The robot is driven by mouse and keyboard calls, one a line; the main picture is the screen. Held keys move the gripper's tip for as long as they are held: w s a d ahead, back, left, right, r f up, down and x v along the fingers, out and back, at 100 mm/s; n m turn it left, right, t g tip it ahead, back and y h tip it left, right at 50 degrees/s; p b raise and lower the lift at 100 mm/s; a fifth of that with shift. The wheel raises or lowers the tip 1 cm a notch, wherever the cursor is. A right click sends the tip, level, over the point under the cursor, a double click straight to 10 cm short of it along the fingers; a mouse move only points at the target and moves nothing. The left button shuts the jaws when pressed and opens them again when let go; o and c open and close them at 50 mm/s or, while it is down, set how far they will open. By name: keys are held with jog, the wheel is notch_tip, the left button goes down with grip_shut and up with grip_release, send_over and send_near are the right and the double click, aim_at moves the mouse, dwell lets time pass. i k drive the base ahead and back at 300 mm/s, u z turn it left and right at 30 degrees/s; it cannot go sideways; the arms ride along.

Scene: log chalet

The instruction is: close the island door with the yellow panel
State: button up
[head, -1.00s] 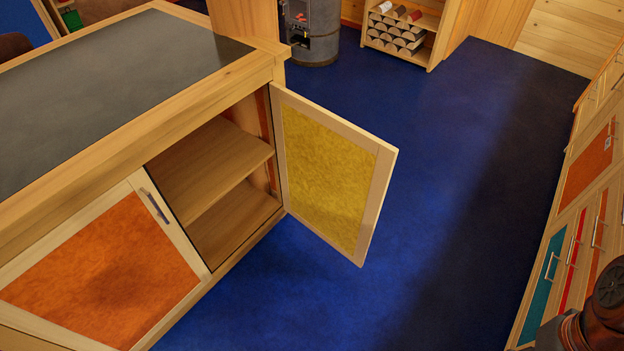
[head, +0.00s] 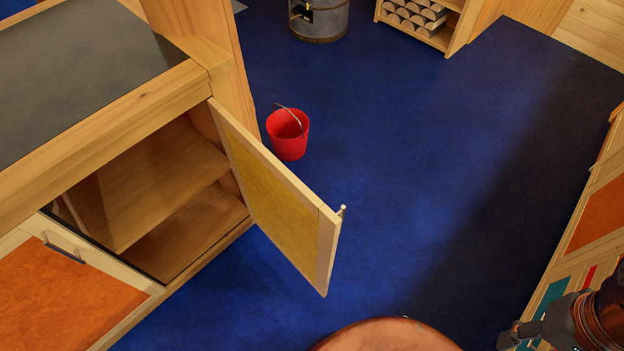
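The island door with the yellow panel (head: 275,205) stands wide open, swung out from the right end of the island (head: 120,130). It has a light wood frame, and the tip of its handle (head: 341,211) shows past the free edge. The open compartment behind it shows a bare wooden shelf (head: 150,185). My gripper (head: 518,334) is at the lower right, dark and partly cut off by the frame edge. It is well apart from the door, and its fingers are not clear enough to tell open from shut.
An orange-panelled island door (head: 75,295) left of the opening is shut. A red bucket (head: 288,134) stands on the blue floor (head: 420,180) behind the yellow door. Drawers (head: 600,215) line the right side.

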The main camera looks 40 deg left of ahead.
aim_at(304, 229)
jog(key=i, duration=1.9)
jog(key=u, duration=3.8)
jog(key=i, duration=0.5)
jog(key=z, duration=1.75)
jog(key=k, duration=0.85)
jog(key=u, duration=0.8)
